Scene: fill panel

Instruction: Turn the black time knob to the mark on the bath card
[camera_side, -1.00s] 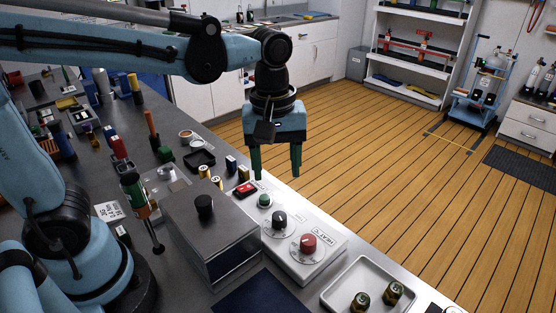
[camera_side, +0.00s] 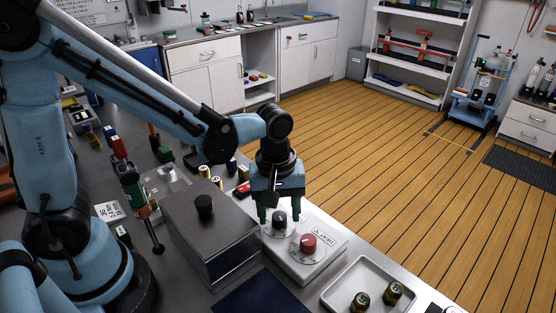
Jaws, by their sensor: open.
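The black time knob (camera_side: 280,217) stands on a round white dial on the white control panel (camera_side: 318,268). My gripper (camera_side: 280,215) points down at the panel with its dark green fingers open. In this view one finger is on each side of the black knob. I cannot tell whether they touch it or how low they are. The knob's pointer and dial marks are too small to read. A white card with black print (camera_side: 109,211) lies left of the metal box; its text is not clear, so I cannot tell whether it is the bath card.
A red knob (camera_side: 309,243) sits close to the black one. A red rocker switch (camera_side: 243,188) is at the panel's far end. A metal box (camera_side: 207,235) with a black knob stands left of the panel. A white tray (camera_side: 345,286) holding two fittings is at the front right.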

